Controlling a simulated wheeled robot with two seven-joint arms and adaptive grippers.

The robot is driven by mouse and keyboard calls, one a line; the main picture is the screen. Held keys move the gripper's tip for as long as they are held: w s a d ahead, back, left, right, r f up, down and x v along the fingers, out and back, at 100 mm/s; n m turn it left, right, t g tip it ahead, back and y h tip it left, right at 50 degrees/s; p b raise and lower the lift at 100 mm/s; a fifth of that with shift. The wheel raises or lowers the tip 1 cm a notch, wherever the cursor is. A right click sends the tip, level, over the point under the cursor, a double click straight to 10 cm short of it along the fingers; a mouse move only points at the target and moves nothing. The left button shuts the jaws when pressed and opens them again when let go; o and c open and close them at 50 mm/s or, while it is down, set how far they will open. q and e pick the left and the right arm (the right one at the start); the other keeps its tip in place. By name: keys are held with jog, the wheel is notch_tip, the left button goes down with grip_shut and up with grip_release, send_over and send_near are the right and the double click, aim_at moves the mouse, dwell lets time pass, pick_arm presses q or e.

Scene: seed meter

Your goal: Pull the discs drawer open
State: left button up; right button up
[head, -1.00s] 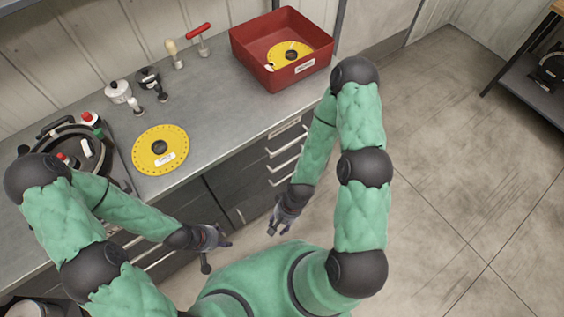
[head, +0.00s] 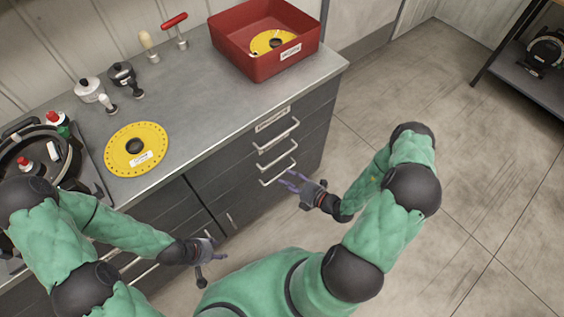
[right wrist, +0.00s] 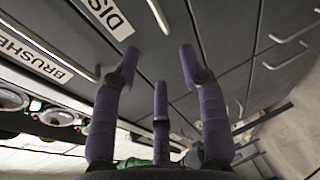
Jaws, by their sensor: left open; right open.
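In the right wrist view a drawer label (right wrist: 108,16) starting with "DIS" is on the dark drawer fronts, cut off by the top edge. A bar handle (right wrist: 158,14) shows beside it. In the head view the label (head: 272,120) on the top right drawer is too small to read; bar handles (head: 277,136) are stacked below it, and the drawers look shut. My right gripper (head: 287,182) is open and empty, close to the lowest of these handles; its spread fingers (right wrist: 158,62) hold nothing in the wrist view. My left gripper (head: 213,256) is open and empty, low before the cabinet.
A red bin (head: 265,60) with a yellow disc (head: 266,44) stands on the grey counter (head: 205,105). Another yellow disc (head: 120,165), small tools and a round dark machine (head: 35,160) lie further left. Another label (right wrist: 35,50) begins "BRUSHE".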

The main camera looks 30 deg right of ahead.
aim_at(280, 158)
jog(key=d+m+t+h, duration=0.1)
jog(key=d+m+h, duration=0.2)
jog(key=d, duration=0.2)
jog(key=b+x, duration=0.3)
jog(key=x, duration=0.8)
jog(key=shift+w+f+b, duration=0.15)
jog(key=shift+w+b, duration=0.05)
jog(key=shift+b, duration=0.1)
grip_shut()
